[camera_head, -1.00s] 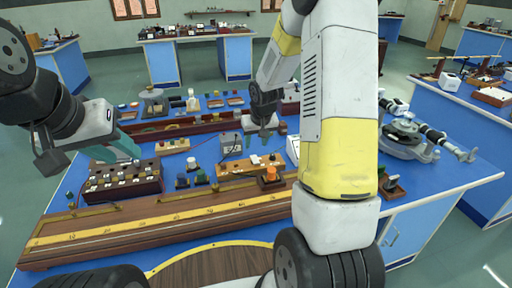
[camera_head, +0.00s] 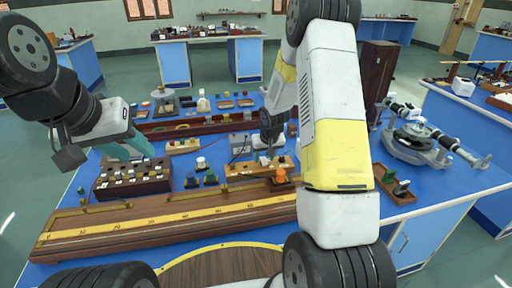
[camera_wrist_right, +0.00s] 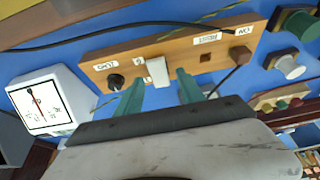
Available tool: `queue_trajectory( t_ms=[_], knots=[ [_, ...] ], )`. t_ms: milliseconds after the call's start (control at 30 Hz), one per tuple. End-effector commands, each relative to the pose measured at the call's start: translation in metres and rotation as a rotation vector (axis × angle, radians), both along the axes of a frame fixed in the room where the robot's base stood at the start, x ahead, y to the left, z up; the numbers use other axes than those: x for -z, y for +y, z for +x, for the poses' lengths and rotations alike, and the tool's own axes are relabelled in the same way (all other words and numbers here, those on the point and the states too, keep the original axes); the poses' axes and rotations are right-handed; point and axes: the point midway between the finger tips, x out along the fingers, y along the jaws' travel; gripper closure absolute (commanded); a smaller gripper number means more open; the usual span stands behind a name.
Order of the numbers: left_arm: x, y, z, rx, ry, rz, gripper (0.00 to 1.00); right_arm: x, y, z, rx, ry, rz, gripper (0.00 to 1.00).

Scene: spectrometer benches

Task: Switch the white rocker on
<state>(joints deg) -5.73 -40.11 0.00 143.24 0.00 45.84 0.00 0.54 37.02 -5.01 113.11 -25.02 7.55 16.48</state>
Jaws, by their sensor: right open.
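The white rocker (camera_wrist_right: 158,72) stands up from a long wooden switch board (camera_wrist_right: 222,36) in the right wrist view, between a black knob and a square reddish-brown button. My right gripper (camera_wrist_right: 160,78) is open, with one teal finger on each side of the rocker; I cannot tell whether either touches it. In the head view my right gripper (camera_head: 269,151) points down at the board (camera_head: 240,171) and hides the rocker there. My left gripper (camera_head: 136,148) is above a dark box of terminals at the left; its opening is not clear.
A white meter (camera_wrist_right: 48,104) sits beside the board in the wrist view, and a black cable crosses above it. An orange-topped part (camera_head: 281,176) stands by the board's right end. A long wooden rail with a yellow scale (camera_head: 170,219) lies in front.

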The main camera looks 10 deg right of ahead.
Motion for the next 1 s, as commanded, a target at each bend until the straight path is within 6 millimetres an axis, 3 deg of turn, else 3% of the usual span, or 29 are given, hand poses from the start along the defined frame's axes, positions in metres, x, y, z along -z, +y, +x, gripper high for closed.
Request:
queue_trajectory(
  t_ms=[33,233,1000],
  knots=[
    [0.0,0.0,0.0,0.0,0.0,0.0,0.64,-0.0001,0.0,0.0,0.0,0.0,0.0,0.6],
    [0.0,0.0,0.0,0.0,0.0,0.0,0.64,-0.0003,0.0001,-0.0001,0.0,0.0,0.0,1.0],
    [0.0,0.0,0.0,0.0,0.0,0.0,0.64,-0.0006,0.0001,0.0048,0.0,0.155,-0.005,1.0]
  ],
)
